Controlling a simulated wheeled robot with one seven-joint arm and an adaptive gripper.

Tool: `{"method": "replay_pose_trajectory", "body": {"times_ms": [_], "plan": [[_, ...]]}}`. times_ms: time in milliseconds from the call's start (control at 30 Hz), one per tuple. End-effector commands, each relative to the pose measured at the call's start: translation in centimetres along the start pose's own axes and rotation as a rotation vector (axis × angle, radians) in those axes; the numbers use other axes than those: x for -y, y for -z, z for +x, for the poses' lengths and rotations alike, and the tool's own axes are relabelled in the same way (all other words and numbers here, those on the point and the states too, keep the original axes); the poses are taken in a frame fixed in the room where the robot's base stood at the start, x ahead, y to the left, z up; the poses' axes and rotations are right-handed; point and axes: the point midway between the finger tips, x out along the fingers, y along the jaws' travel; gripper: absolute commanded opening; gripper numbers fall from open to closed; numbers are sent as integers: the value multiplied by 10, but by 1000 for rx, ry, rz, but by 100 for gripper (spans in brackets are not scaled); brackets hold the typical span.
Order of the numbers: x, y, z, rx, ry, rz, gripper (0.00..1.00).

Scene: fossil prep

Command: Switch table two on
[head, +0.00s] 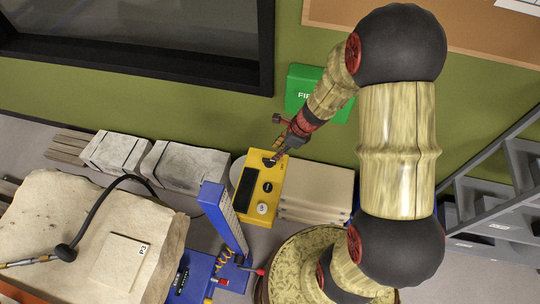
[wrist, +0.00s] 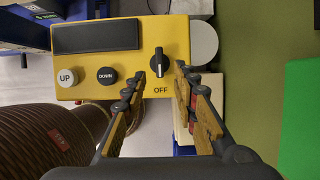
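A yellow control box (head: 259,187) stands upright beside the wall, with a dark display panel (wrist: 95,37). In the wrist view its face carries a white UP button (wrist: 67,77), a black DOWN button (wrist: 107,76) and a black rotary knob (wrist: 160,62). The knob's grip runs vertically, with the word OFF printed below it. In the head view my gripper (head: 277,153) is at the box's upper end. No table number shows.
A blue post (head: 223,220) stands close to the box's left. Grey stone blocks (head: 188,166) and a large pale slab (head: 60,215) with a P3 card (head: 122,262) lie left. Pale boards (head: 315,193) are at right. A green sign (head: 303,86) is on the wall.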

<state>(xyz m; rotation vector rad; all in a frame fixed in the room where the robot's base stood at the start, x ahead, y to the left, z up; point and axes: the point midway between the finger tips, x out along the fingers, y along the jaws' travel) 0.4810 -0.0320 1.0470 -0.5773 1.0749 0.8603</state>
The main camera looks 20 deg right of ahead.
Motion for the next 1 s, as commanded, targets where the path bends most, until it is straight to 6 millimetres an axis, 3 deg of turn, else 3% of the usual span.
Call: {"method": "replay_pose_trajectory", "body": {"times_ms": [500, 900, 1000], "plan": [[-1, 1, 68, -1, -3, 2, 29], [-1, 0, 76, 0, -2, 1, 29], [-1, 0, 76, 0, -2, 1, 24]]}}
